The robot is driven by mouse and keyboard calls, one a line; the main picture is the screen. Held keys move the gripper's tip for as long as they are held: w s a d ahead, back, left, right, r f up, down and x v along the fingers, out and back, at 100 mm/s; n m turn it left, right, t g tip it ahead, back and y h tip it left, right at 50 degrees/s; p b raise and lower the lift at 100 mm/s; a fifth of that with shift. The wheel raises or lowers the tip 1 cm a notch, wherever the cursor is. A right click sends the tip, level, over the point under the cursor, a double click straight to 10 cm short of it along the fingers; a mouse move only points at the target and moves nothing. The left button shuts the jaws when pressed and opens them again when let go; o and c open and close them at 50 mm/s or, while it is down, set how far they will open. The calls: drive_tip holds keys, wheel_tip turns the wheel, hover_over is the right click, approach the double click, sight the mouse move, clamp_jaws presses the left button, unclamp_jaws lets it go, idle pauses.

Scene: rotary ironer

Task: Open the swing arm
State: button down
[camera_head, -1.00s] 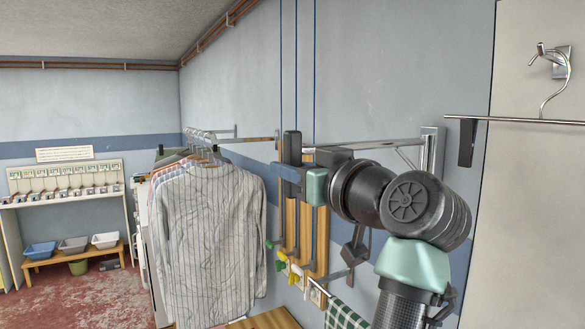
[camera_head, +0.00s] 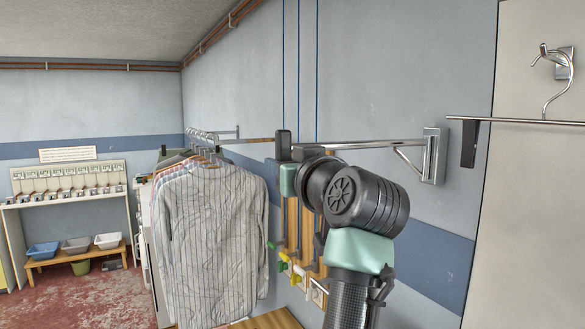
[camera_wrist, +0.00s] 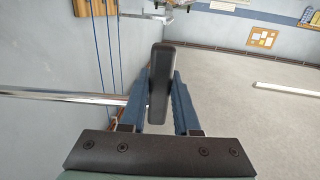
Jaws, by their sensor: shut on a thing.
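The swing arm is a chrome bar (camera_head: 370,145) on a wall bracket (camera_head: 434,155), with a slanted brace near the bracket. It runs left across the picture to an upright dark handle (camera_head: 283,145). My gripper (camera_head: 286,172) is at this handle, partly hidden behind my own wrist and forearm. In the wrist view the dark handle (camera_wrist: 159,85) stands between the two blue fingers of my gripper (camera_wrist: 161,90), which is shut on it. The chrome bar (camera_wrist: 60,95) runs off to the left there.
Striped shirts (camera_head: 210,230) hang on a rail left of my gripper. Wooden boards (camera_head: 292,225) with coloured clips are on the wall below it. A hook with a hanger (camera_head: 553,85) is at the right. A bench with basins (camera_head: 75,250) stands far left, with open floor before it.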

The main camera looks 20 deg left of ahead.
drive_tip(key=shift+w+a+r+m+t+h, duration=0.1)
drive_tip(key=shift+w+a+m+t+h, duration=0.25)
drive_tip(key=shift+w+a, duration=0.25)
drive_tip(key=c, duration=0.6)
unclamp_jaws()
drive_tip(key=shift+c, duration=0.2)
drive_tip(key=shift+d, duration=0.1)
drive_tip(key=shift+s+d+b, duration=0.25)
drive_tip(key=shift+s+b, duration=0.05)
drive_tip(key=shift+b, duration=0.05)
drive_tip(key=b+v, duration=0.6)
drive_tip(key=v, duration=0.6)
